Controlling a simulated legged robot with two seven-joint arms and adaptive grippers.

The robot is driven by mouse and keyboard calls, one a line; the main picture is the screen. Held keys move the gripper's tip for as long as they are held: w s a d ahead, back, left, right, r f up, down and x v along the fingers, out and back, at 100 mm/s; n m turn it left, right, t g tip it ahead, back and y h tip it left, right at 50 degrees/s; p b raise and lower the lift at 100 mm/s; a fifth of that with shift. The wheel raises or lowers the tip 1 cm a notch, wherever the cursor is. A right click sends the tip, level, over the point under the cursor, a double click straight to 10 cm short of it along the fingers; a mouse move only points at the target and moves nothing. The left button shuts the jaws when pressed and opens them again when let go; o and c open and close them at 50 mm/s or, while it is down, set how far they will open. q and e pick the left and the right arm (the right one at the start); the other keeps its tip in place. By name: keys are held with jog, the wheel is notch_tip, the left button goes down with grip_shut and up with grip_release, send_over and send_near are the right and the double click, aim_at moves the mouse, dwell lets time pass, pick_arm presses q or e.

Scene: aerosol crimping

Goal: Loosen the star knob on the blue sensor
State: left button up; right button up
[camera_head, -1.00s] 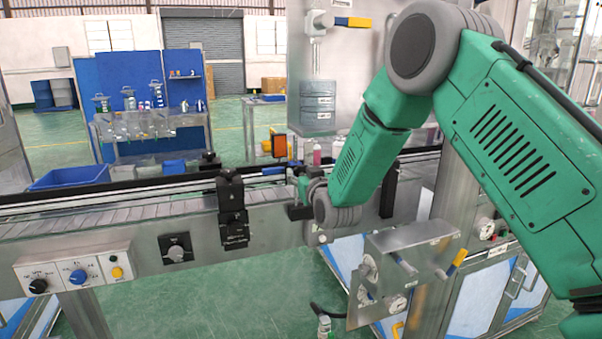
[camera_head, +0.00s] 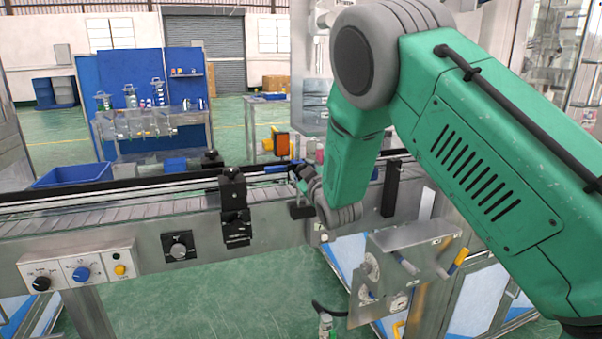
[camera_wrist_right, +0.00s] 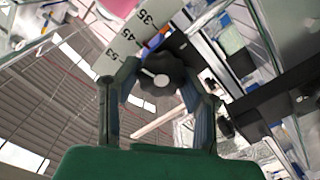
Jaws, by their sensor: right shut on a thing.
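The black star knob (camera_wrist_right: 158,74) shows in the right wrist view, with a pale round centre. My right gripper (camera_wrist_right: 158,88) has its two fingers on either side of the knob and is shut on it. In the head view my right gripper (camera_head: 299,180) is small and partly hidden by its own wrist, at the conveyor's near rail. A blue part (camera_head: 278,168), likely the blue sensor, lies along the rail just left of it. The knob cannot be made out in the head view. My left gripper is in neither view.
An orange-faced device (camera_head: 281,144) stands behind the rail, close to my right gripper. A black bracket (camera_head: 234,200) is on the conveyor front to the left. A scale with numbers (camera_wrist_right: 130,42) is beside the knob.

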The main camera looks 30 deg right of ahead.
jog(key=shift+s+d+f, duration=0.1)
jog(key=shift+d, duration=0.05)
jog(key=o, duration=1.1)
jog(key=shift+o, duration=0.2)
jog(key=shift+s+d, duration=0.1)
jog(key=v, duration=1.2)
